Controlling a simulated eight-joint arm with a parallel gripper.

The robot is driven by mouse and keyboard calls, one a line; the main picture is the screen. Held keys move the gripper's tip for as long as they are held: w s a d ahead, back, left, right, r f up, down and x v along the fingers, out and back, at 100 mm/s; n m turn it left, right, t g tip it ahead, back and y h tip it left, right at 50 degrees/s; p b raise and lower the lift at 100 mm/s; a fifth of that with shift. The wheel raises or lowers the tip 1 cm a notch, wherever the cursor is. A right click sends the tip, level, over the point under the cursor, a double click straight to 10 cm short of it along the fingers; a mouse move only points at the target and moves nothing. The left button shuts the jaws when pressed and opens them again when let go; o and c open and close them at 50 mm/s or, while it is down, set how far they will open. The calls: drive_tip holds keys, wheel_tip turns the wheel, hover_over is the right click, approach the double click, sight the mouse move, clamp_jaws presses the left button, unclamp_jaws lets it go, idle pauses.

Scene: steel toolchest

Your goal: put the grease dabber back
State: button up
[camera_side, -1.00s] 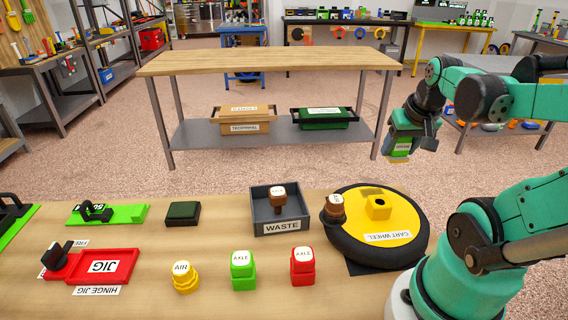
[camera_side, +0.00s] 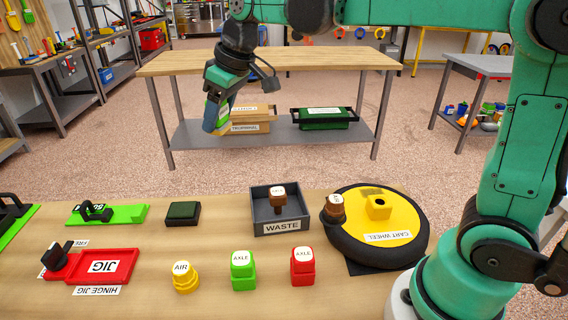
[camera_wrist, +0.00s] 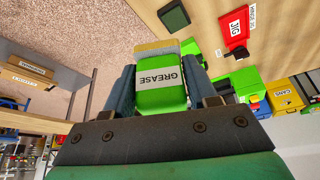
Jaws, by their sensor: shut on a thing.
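The grease dabber (camera_wrist: 162,92) is a green block with a white "GREASE" label and a tan pad at its end. My gripper (camera_side: 217,118) is shut on it and holds it in the air, tilted, beyond the back edge of the workbench. In the wrist view the dabber sits between the two fingers of my gripper (camera_wrist: 162,85). A dark green pad (camera_side: 183,213) in a black frame lies on the workbench, below and left of the gripper in the side view. It also shows at the top of the wrist view (camera_wrist: 173,16).
The grey WASTE tray (camera_side: 256,223) holds a brown-handled piece. The yellow cart wheel (camera_side: 398,215) is at the right. The yellow, green (camera_side: 243,271) and red labelled blocks stand in front. The red jig (camera_side: 118,264) and green fixture are left. Bare wood lies between.

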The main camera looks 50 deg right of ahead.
sight(227, 216)
wheel_tip(227, 216, down, 20)
drive_tip(key=shift+a+r, duration=0.1)
idle(0.4)
drive_tip(key=o, duration=1.1)
drive_tip(key=v, duration=1.2)
drive_tip(key=shift+s+d+r+m+t+h, duration=0.3)
drive_tip(key=shift+s+m+t, duration=0.35)
drive_tip(key=shift+s, duration=0.85)
drive_tip(key=shift+s+d+r+m+t+h, duration=0.35)
drive_tip(key=shift+s+m, duration=0.45)
drive_tip(key=shift+s, duration=0.75)
drive_tip(key=shift+s+d+r+m+t+h, duration=0.25)
drive_tip(key=shift+s+m+t, duration=0.4)
drive_tip(key=shift+s, duration=0.85)
